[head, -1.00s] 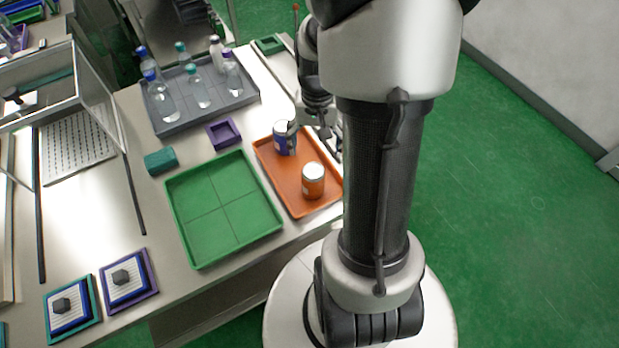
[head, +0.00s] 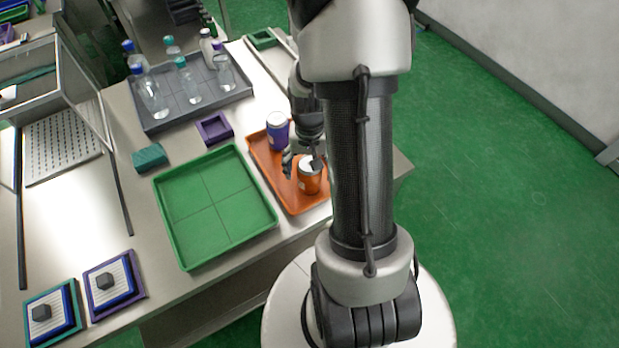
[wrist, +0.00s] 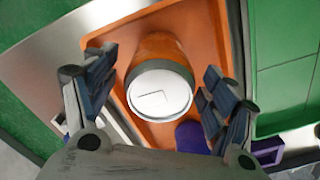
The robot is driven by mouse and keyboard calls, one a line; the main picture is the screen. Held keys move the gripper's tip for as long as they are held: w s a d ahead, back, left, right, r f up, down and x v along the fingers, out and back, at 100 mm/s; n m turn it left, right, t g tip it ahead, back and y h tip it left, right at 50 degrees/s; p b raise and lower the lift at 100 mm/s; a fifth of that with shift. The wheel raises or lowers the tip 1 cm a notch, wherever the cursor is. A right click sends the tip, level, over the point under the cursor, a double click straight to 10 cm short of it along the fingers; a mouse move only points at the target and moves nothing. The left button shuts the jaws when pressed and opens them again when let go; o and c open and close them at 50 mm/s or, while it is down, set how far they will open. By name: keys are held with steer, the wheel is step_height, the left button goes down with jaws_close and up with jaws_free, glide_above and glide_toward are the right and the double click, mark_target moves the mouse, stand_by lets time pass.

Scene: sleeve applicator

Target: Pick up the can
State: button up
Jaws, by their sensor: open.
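Two cans stand upright on the orange tray (head: 264,160). The orange can (head: 308,178) has a white lid and is near the tray's front end; the purple can (head: 277,130) is farther back. In the wrist view the orange can (wrist: 160,80) sits between the spread fingers of my gripper (wrist: 156,92), with a gap on each side. My gripper (head: 302,164) is open, over the orange can, and partly covers its lid in the head view. The purple can (wrist: 193,137) shows only in part in the wrist view, below the orange can.
An empty green tray (head: 215,210) with sections lies left of the orange tray. A small purple tray (head: 214,128), a teal block (head: 150,157) and a grey tray (head: 160,122) with several bottles are farther back. Two small stacks (head: 112,284) lie at the front left.

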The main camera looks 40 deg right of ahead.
steer(key=shift+r, duration=0.1)
steer(key=c, duration=1.4)
steer(key=shift+r, duration=0.1)
